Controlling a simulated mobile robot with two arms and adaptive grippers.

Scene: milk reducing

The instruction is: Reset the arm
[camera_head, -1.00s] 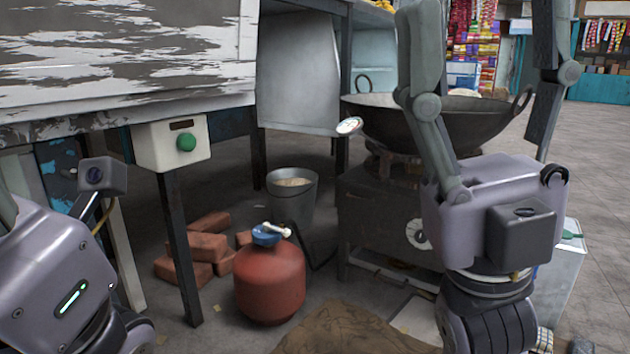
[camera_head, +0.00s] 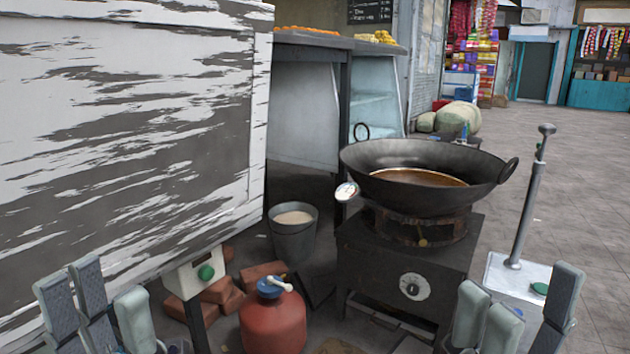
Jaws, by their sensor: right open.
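My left gripper (camera_head: 108,297) is at the bottom left corner, in front of the peeling white-painted panel. Its fingers point up and stand apart, with nothing seen between them. My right gripper (camera_head: 527,305) is at the bottom right, in front of the stove's right side and the pale box. Its fingers also point up, open and empty. The lower parts of both grippers are cut off by the frame edge.
A wide black wok (camera_head: 440,196) with brown liquid sits on a dark stove (camera_head: 373,262). A red gas cylinder (camera_head: 272,328), bricks (camera_head: 262,272) and a bucket (camera_head: 294,240) are left of it. The peeling panel (camera_head: 120,130) fills the left. Open floor (camera_head: 575,190) is at right.

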